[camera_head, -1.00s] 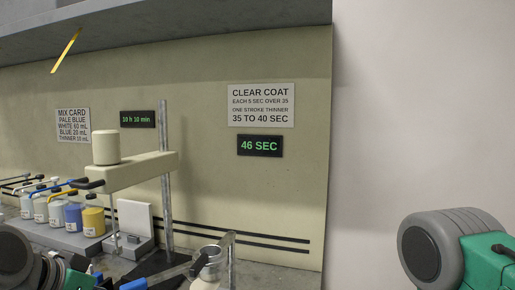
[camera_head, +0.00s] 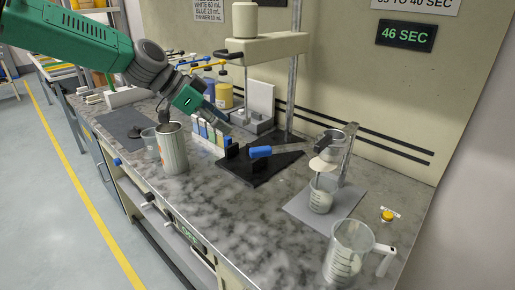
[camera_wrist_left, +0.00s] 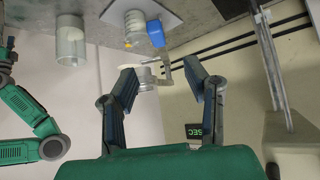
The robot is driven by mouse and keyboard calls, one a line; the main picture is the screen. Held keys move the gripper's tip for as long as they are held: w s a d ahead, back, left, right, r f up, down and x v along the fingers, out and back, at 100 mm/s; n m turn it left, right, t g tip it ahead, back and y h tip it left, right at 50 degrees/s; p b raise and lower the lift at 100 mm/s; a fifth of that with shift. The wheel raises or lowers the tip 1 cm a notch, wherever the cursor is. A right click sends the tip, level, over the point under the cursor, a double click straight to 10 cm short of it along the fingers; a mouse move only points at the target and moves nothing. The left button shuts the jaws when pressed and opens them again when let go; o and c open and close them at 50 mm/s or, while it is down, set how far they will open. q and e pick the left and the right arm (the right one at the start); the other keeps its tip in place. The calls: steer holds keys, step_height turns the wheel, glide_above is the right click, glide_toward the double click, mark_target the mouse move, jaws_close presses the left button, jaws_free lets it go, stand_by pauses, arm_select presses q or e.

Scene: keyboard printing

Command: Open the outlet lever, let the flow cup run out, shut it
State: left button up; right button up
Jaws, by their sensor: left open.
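The metal flow cup (camera_head: 334,139) sits on a stand at the right of the bench. A lever with a blue handle (camera_head: 261,152) reaches left from near it; the handle also shows in the wrist view (camera_wrist_left: 155,33). A pale disc shape (camera_head: 322,164) is just below the cup. A glass beaker (camera_head: 321,194) with pale contents stands underneath. My left gripper (camera_head: 213,112) is left of the blue handle and apart from it. In the wrist view its fingers (camera_wrist_left: 160,72) are spread and empty. My right arm shows in the wrist view, but its gripper is not discernible.
A large clear jug (camera_head: 349,252) stands at the front right, near a yellow button (camera_head: 387,215). A metal can (camera_head: 172,148) stands left of a black stand base (camera_head: 258,172). A mixer column (camera_head: 295,70) rises behind. The front middle of the bench is clear.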

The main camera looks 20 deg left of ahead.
mark_target(261, 148)
arm_select(q)
steer(key=x, duration=1.1)
steer(key=shift+w+d, duration=0.1)
steer(key=shift+d, duration=0.35)
steer(key=shift+w+d+f+p, duration=0.1)
steer(key=shift+w+f+p, duration=0.2)
steer(key=shift+f, duration=0.3)
steer(key=shift+d, duration=0.3)
steer(key=shift+d+r, duration=0.1)
steer(key=shift+d, duration=0.05)
steer(key=shift+c, duration=0.9)
steer(key=shift+d, duration=0.1)
jaws_close()
